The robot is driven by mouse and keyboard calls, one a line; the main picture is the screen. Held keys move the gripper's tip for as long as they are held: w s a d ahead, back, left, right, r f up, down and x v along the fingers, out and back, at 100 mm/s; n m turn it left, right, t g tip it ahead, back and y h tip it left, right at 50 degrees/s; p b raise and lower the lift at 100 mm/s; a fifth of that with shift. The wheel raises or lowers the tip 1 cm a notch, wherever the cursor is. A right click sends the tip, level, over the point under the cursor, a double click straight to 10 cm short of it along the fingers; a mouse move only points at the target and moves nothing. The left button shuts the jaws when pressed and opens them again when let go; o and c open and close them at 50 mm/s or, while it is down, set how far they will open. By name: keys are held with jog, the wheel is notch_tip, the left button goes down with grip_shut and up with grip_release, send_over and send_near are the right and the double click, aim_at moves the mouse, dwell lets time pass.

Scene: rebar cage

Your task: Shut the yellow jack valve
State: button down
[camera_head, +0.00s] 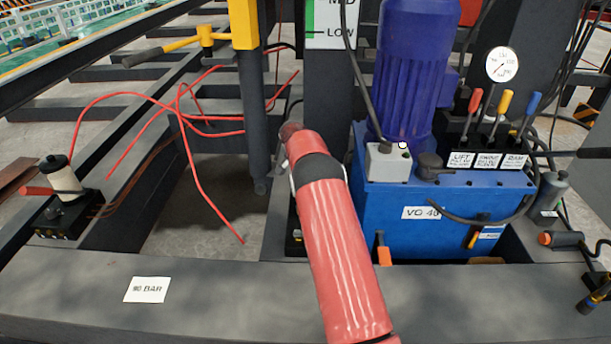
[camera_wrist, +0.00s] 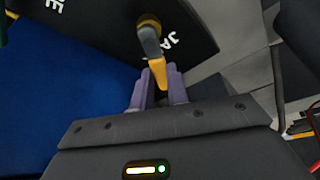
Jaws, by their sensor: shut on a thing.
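The yellow jack valve handle (camera_wrist: 158,73) shows in the wrist view. It has a yellow-orange end on a grey shank, joined to a round brass-coloured pivot on a dark plate (camera_wrist: 185,30) with white letters starting "JA". My gripper (camera_wrist: 158,88) has its purple fingers on either side of the yellow end and is shut on it. The rest of the plate's lettering is cut off or covered. In the head view my red arm fills the middle, and my gripper cannot be seen there.
A blue tank (camera_head: 400,205) carries a blue motor (camera_head: 413,70), a pressure gauge (camera_head: 502,65) and coloured levers (camera_head: 498,103). Small yellow (camera_head: 473,239) and orange (camera_head: 384,256) handles are on its front. Red hoses (camera_head: 190,150) lie at left. A dark beam (camera_head: 210,290) crosses the front.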

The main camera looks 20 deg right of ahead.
jog(key=m, duration=0.1)
jog(key=m+g, duration=0.1)
jog(key=shift+s+d+m+h, duration=0.2)
jog(key=shift+s+m+h, duration=0.1)
jog(key=shift+s+m, duration=0.1)
jog(key=m, duration=0.1)
jog(key=s+m+g+p, duration=0.1)
jog(key=m, duration=0.1)
jog(key=shift+d+r+m, duration=0.1)
jog(key=shift+m, duration=0.2)
jog(key=m+p, duration=0.1)
jog(key=s+m+g+p, duration=0.1)
jog(key=m, duration=0.1)
jog(key=m+g+p, duration=0.1)
jog(key=shift+s+m, duration=0.25)
jog(key=shift+m, duration=0.15)
jog(key=shift+a, duration=0.2)
jog(key=c, duration=1.4)
grip_release()
jog(key=shift+o, duration=0.2)
